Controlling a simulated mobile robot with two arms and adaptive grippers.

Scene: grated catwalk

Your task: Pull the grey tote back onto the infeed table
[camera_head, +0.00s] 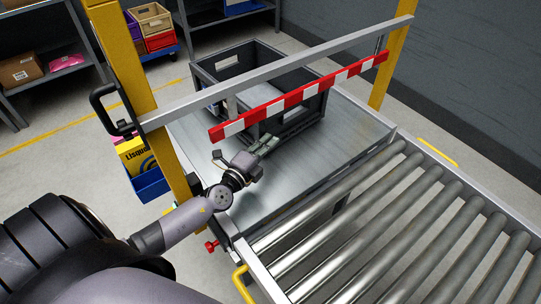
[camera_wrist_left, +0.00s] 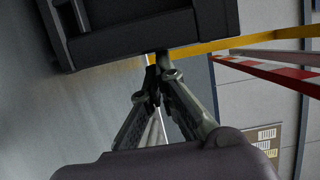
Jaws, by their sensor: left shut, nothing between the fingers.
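The grey tote (camera_head: 246,73) is a dark open box with hand holes. It stands at the far end of the metal infeed table (camera_head: 325,155), beyond the gate bars, and seems to reach past the table's far edge. In the left wrist view its dark wall (camera_wrist_left: 150,25) fills the top. My left gripper (camera_head: 269,142) is low over the table on the near side of the tote, under the striped bar. Its fingers (camera_wrist_left: 157,72) are together and empty, close to the tote's lower edge; I cannot tell whether they touch it. My right gripper is not in view.
A grey bar (camera_head: 280,70) and a red-white striped bar (camera_head: 300,95) cross above the table between yellow posts (camera_head: 125,65). A roller conveyor (camera_head: 390,230) adjoins the table at the near right. Shelves and stacked crates (camera_head: 152,25) stand behind. The table's middle is clear.

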